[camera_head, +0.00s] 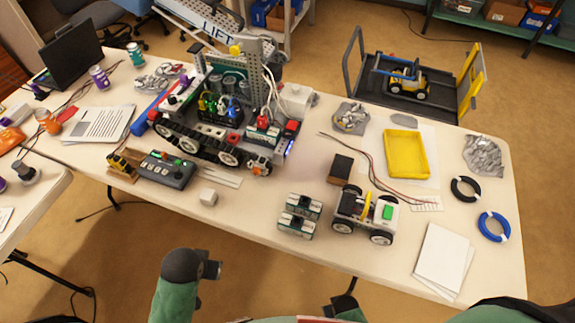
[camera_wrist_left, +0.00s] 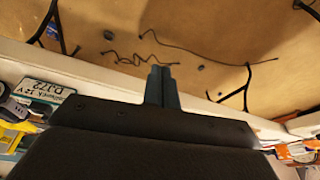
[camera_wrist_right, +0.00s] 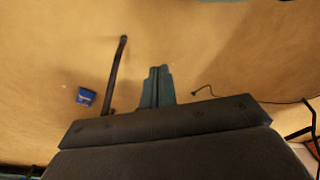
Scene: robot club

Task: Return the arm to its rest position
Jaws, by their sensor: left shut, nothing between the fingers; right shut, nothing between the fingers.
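My left gripper (camera_wrist_left: 161,85) shows in the left wrist view with its two fingers together and nothing between them. Floor with dark cables and a pale table edge lie behind it. In the head view, green and dark parts of my arms show at the bottom, in front of the near table edge. I cannot make out the fingertips of either gripper there.
The long table (camera_head: 265,222) holds a tracked robot (camera_head: 222,115), a small wheeled car (camera_head: 365,213), two batteries (camera_head: 299,215), a yellow tray (camera_head: 405,153) and a grey controller (camera_head: 167,170). A cart (camera_head: 430,92) stands behind. Floor in front of the table is open.

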